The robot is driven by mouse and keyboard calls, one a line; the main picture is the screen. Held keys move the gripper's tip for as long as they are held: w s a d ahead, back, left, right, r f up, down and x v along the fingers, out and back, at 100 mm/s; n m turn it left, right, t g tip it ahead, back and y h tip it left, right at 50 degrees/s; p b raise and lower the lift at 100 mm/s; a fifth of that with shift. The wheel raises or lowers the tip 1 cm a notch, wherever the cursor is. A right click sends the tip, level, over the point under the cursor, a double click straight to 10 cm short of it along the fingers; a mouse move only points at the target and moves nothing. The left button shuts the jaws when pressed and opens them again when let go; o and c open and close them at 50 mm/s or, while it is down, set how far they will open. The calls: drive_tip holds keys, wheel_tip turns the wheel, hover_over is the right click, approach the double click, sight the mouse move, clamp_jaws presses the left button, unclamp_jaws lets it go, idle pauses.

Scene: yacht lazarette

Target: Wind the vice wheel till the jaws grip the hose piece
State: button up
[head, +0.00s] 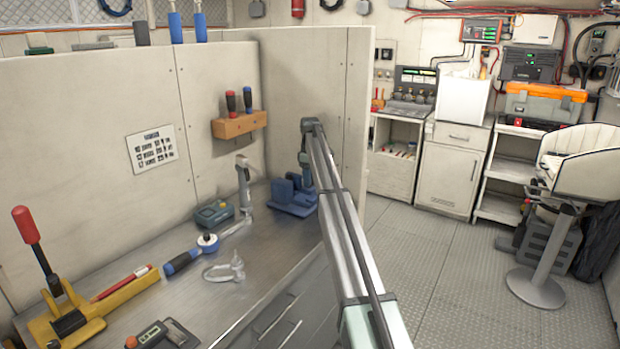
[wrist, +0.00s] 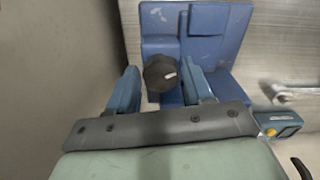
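The blue vice (head: 292,196) stands on the metal bench at the far end, near the corner of the partition. In the wrist view its blue body (wrist: 222,50) fills the upper middle. Its dark, lobed wheel (wrist: 160,73) has a small pale mark and faces my camera. My gripper (wrist: 161,82) has its two blue fingers apart, one on each side of the wheel, with narrow gaps showing. In the head view my gripper (head: 304,159) is just above the vice, partly hidden by my arm. I cannot make out the hose piece or the jaw gap clearly.
A blue-grey device (head: 213,214), a ratchet tool (head: 190,254) and a clear fitting (head: 226,268) lie on the bench left of the vice. A yellow lever tool (head: 70,312) is at the front left. The partition wall (head: 312,90) rises close behind the vice.

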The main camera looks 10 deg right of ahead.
drive_tip(key=c, duration=0.7)
drive_tip(key=shift+m, duration=0.3)
drive_tip(key=shift+s+m, duration=0.1)
drive_tip(key=shift+m, duration=2.6)
drive_tip(key=shift+a, duration=0.1)
drive_tip(key=o, duration=1.1)
